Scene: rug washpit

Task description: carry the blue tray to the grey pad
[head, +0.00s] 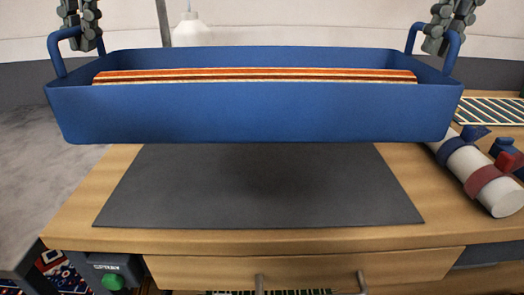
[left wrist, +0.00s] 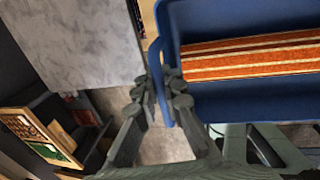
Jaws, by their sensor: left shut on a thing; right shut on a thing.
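The blue tray (head: 250,112) is held in the air above the table, roughly level in the head view. A rolled orange and cream striped rug (head: 255,76) lies in it. My left gripper (head: 86,40) is shut on the tray's left handle, and my right gripper (head: 443,40) is shut on its right handle. In the left wrist view my left gripper (left wrist: 165,95) closes around the handle beside the blue tray (left wrist: 240,107). The dark grey pad (head: 260,195) lies on the wooden table below the tray. Its far part is hidden behind the tray.
The wooden table (head: 75,215) has a white roll with coloured bands (head: 478,175) at its right. A grey marbled surface (head: 35,160) is at the left. A green button (head: 113,281) and a drawer (head: 305,272) are on the front. The pad's visible part is clear.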

